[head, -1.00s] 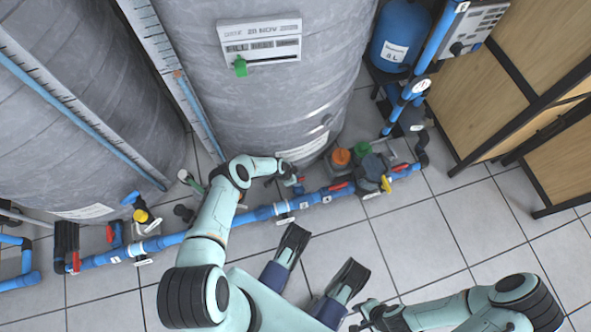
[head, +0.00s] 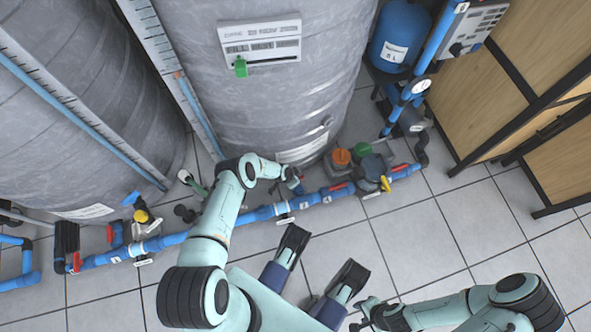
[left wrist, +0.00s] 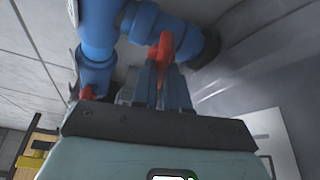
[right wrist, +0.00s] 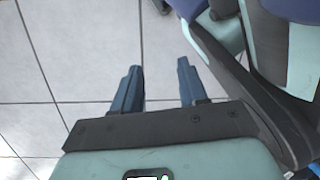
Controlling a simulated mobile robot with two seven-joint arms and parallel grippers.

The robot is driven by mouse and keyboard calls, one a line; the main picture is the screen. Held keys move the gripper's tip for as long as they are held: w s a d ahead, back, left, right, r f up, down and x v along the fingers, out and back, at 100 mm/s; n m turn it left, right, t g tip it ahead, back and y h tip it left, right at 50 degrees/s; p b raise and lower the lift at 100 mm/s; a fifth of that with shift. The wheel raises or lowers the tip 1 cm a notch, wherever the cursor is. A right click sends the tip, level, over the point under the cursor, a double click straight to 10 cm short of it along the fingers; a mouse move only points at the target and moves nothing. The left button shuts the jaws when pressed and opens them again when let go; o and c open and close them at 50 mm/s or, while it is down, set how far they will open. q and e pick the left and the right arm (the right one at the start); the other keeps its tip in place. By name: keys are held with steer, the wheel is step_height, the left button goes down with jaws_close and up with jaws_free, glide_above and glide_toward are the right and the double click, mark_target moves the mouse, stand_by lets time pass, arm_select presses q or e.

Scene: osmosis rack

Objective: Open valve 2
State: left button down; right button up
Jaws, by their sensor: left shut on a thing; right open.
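My left gripper (head: 286,180) is at the blue pipework in front of the grey tank, partly hidden by its own wrist in the head view. In the left wrist view its fingers (left wrist: 165,80) are shut on a red valve handle (left wrist: 166,45) on a blue pipe fitting. A second red handle (left wrist: 87,92) shows at the left there. Small white labels mark the pipe, but I cannot read which is valve 2. My right gripper (head: 362,314) is low at the front, open and empty; its fingers (right wrist: 158,85) are apart over the tiles.
The blue floor pipe (head: 262,213) carries several valves. Grey tanks (head: 265,110) stand behind it. A pump (head: 375,168), a blue vessel (head: 400,35) and wooden cabinets (head: 510,75) are at the right. Tiled floor (head: 430,235) is clear at front right.

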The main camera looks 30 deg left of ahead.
arm_select(q)
steer(key=n+y, duration=0.1)
steer(key=n, duration=0.1)
steer(key=shift+d+n, duration=0.15)
steer(key=shift+n, duration=0.25)
steer(key=shift+n+y, duration=0.4)
steer(key=shift+n, duration=0.4)
steer(key=n+y, duration=0.1)
steer(key=n, duration=0.3)
steer(key=shift+d+n+y, duration=0.15)
steer(key=shift+n+y, duration=0.15)
steer(key=shift+y, duration=0.1)
steer(key=n, duration=0.2)
steer(key=shift+n+y, duration=0.3)
steer(key=shift+y, duration=0.1)
steer(key=shift+d+n+g+y, duration=0.1)
steer(key=shift+n+g+y, duration=0.45)
steer(key=shift+n, duration=1.05)
arm_select(e)
steer(key=shift+s+f, duration=0.15)
steer(key=shift+s, duration=0.2)
arm_select(q)
steer(key=c, duration=1.1)
jaws_free()
steer(key=shift+c, duration=0.2)
